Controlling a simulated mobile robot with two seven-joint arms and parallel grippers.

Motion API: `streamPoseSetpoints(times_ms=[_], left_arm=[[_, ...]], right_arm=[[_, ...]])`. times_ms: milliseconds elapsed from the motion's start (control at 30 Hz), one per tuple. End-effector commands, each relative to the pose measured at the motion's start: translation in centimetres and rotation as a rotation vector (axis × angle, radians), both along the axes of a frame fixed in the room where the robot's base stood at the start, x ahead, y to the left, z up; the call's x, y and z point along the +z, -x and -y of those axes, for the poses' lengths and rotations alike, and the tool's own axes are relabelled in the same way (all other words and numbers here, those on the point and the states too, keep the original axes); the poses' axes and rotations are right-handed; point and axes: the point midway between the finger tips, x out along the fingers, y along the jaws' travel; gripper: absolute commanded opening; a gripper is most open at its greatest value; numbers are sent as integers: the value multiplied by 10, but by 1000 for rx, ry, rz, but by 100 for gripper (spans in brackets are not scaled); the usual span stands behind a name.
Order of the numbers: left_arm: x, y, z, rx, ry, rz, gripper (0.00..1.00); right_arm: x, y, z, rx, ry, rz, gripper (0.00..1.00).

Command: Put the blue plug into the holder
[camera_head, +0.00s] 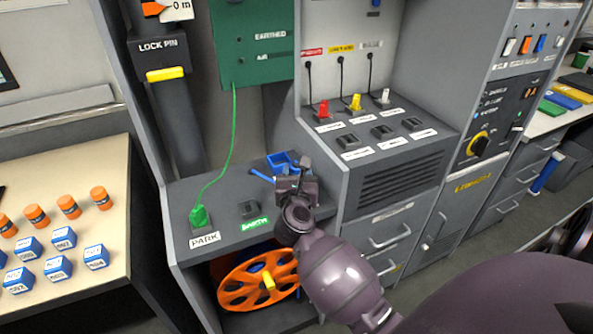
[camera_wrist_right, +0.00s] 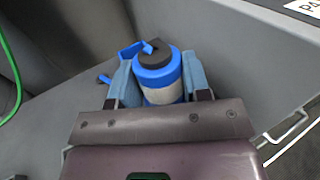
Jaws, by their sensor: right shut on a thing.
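My right gripper (camera_head: 296,182) is over the back right of the grey shelf beside the console. In the right wrist view my right gripper (camera_wrist_right: 160,88) is shut on the blue plug (camera_wrist_right: 160,80), a blue cylinder with a grey band and a dark end. A blue open-topped holder (camera_head: 283,160) shows just behind the gripper in the head view. Part of the blue holder also shows beyond the plug in the wrist view (camera_wrist_right: 128,52). I cannot tell whether the plug touches the holder. The gripper hides most of the plug in the head view. My left gripper is out of view.
A green plug (camera_head: 199,217) with a green cable stands at the PARK label. A dark socket (camera_head: 250,208) is nearby. Red, yellow and white plugs stand on the console (camera_head: 400,150) to the right. An orange reel (camera_head: 257,282) sits below the shelf.

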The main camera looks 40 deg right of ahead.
Motion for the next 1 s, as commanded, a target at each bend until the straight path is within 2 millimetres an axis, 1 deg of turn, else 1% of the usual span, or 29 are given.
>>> streamPoseSetpoints(times_ms=[267, 300, 467, 767, 867, 1000], left_arm=[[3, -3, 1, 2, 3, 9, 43], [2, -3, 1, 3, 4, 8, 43], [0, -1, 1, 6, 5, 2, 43], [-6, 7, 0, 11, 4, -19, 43], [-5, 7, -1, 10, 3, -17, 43], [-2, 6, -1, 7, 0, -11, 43]], right_arm=[[1, 0, 0, 0, 0, 3, 15], [1, 0, 0, 0, 1, 2, 48], [0, 0, 0, 0, 0, 1, 73], [-1, 1, -1, 0, -1, 0, 74], [-1, 6, -5, 0, -2, -1, 74], [0, 21, -17, -1, -4, 0, 74]])
